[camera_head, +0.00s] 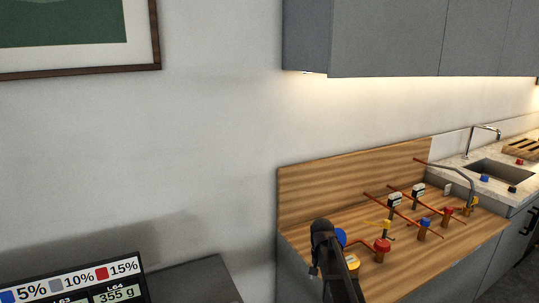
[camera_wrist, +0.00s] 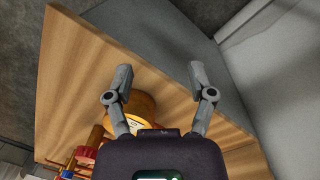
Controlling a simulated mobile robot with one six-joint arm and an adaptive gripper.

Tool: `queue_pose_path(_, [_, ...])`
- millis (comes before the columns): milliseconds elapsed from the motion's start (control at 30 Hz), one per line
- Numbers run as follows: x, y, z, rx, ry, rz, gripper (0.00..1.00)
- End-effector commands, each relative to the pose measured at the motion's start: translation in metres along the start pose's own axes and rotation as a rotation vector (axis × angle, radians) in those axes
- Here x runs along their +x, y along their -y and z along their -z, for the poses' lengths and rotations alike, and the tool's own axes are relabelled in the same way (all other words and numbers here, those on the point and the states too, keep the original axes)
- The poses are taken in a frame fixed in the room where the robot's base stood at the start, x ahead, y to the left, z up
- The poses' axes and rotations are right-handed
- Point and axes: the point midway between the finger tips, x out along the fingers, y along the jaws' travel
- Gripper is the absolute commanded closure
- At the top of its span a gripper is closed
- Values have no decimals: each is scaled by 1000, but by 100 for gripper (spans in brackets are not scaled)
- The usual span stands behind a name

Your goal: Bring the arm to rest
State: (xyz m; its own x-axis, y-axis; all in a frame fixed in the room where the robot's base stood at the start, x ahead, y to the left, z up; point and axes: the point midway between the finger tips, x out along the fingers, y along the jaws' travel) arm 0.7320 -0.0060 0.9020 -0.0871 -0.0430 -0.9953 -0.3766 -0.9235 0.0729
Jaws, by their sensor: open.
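My gripper (camera_wrist: 158,85) is open in the wrist view, its two grey fingers spread apart with nothing between the tips. Beneath it lies the wooden worktop (camera_wrist: 75,60), with a yellow round part (camera_wrist: 146,106) partly hidden behind the left finger. In the head view my dark arm (camera_head: 325,240) rises at the front left of the wooden worktop (camera_head: 300,215). The fingertips cannot be made out there.
Copper pipes with a red valve (camera_head: 382,246), a blue valve (camera_head: 424,223) and white-faced gauges (camera_head: 394,200) stand on the worktop. A sink (camera_head: 495,170) is at the right. Grey cupboards (camera_head: 400,40) hang above. A display (camera_head: 75,285) is at the lower left.

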Motion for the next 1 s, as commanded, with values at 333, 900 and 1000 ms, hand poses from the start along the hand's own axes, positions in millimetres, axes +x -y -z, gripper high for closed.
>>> queue_pose_path(333, [3,-53,-140,-274,-52,45,29])
queue_pose_path(900, [5,-69,-182,-391,-78,59,29])
queue_pose_path(1000, [5,-69,-182,-390,-78,59,29])
